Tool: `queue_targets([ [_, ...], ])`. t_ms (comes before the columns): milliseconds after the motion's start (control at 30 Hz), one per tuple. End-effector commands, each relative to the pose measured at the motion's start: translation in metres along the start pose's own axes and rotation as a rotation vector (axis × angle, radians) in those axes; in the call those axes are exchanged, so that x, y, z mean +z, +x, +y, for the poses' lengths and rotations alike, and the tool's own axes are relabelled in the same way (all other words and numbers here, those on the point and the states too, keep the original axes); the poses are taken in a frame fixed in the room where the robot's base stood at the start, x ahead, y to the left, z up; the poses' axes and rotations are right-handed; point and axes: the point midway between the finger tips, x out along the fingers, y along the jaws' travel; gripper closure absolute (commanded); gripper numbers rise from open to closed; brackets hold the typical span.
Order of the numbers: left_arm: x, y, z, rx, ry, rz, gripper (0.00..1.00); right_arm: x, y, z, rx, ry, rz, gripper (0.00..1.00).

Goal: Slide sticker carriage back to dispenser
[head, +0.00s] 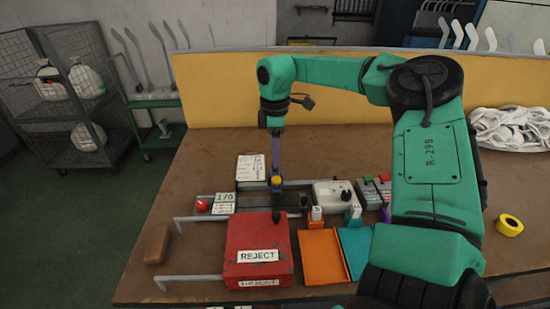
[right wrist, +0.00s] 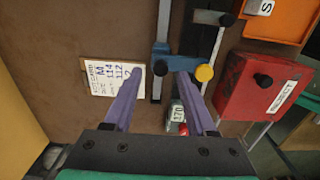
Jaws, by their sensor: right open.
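The sticker carriage appears to be the small blue block with a yellow knob (head: 277,182), on a dark rail; it also shows in the right wrist view (right wrist: 175,62). My right gripper (head: 276,168) points down just over it. In the right wrist view its two purple fingers (right wrist: 161,75) are apart, with the blue block in line beyond the tips. I cannot tell whether a finger touches it. A pale box with a black knob (head: 334,194) stands right of the rail in the head view; I cannot tell if it is the dispenser. My left gripper is not in view.
A red REJECT box (head: 258,240) stands in front of the rail. A written card (head: 250,167) lies behind it, and a counter reading 170 (head: 224,198) is at left. Orange (head: 322,256) and teal (head: 356,248) trays lie right of the box. Yellow tape (head: 509,225) lies at far right.

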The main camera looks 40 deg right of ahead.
Motion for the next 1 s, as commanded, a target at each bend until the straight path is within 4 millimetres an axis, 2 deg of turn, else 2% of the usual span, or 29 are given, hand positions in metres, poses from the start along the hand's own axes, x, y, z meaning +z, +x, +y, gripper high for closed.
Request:
queue_targets([
  [133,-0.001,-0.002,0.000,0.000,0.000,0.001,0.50,0.000,0.019,0.000,-0.001,0.001,0.000,0.43],
  [400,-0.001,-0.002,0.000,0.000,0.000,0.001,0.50,0.000,0.023,0.000,0.001,0.001,0.001,0.43],
  [433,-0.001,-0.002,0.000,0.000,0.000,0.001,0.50,0.000,0.023,0.000,0.001,0.001,0.001,0.51],
  [500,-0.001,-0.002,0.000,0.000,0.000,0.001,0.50,0.000,0.023,0.000,0.001,0.001,0.001,0.78],
  [567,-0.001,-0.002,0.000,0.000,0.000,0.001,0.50,0.000,0.023,0.000,0.001,0.001,0.001,1.00],
  [1000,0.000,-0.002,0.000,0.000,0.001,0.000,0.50,0.000,0.022,0.001,0.002,0.001,0.001,1.00],
])
